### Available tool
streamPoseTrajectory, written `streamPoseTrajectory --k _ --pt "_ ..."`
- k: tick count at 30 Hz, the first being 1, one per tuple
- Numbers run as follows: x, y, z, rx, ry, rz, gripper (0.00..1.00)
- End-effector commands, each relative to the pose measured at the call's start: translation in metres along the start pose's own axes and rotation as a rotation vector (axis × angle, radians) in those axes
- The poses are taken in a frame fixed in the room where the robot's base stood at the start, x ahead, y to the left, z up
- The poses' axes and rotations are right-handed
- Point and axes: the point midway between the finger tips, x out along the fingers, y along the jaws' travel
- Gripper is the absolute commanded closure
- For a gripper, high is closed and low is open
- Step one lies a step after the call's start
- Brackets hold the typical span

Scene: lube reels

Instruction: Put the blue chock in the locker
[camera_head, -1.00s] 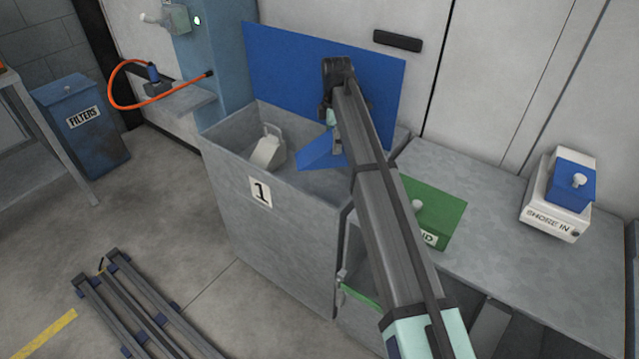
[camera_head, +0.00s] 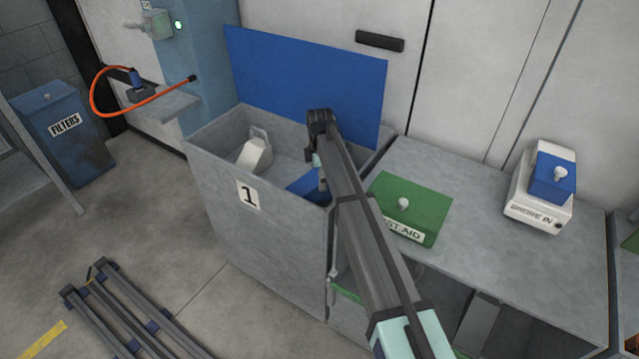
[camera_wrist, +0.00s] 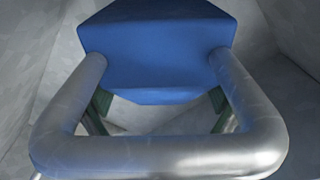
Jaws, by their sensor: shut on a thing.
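The locker (camera_head: 230,235) is a grey metal bin marked 1, with its blue lid (camera_head: 300,75) standing open at the back. My gripper (camera_head: 321,188) reaches down into the right part of the locker, shut on the blue chock (camera_head: 303,187). In the head view the chock is partly hidden by my arm and the locker's front wall. In the wrist view the blue chock (camera_wrist: 158,45) shows with its metal loop handle (camera_wrist: 160,155) between my fingers, and grey walls around it. I cannot tell whether the chock touches the floor of the locker.
A pale chock (camera_head: 254,152) with a handle lies in the locker's left part. A green first aid box (camera_head: 410,205) and a white box with a blue top (camera_head: 542,190) stand on the bench to the right. A blue filters bin (camera_head: 65,130) stands far left.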

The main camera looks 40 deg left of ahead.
Motion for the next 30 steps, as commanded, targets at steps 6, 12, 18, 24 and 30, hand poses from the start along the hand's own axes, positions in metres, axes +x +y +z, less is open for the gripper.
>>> streamPoseTrajectory --k 6,12,18,24,30 --pt "0.025 0.000 0.000 0.000 0.000 0.000 0.76" --pt "0.028 0.000 0.000 0.000 0.000 0.001 0.76" --pt "0.030 0.000 0.000 0.000 0.000 0.001 0.76" --pt "0.031 0.000 0.000 0.000 0.000 0.000 0.00" --pt "0.031 0.000 0.000 0.000 0.000 0.000 0.00"
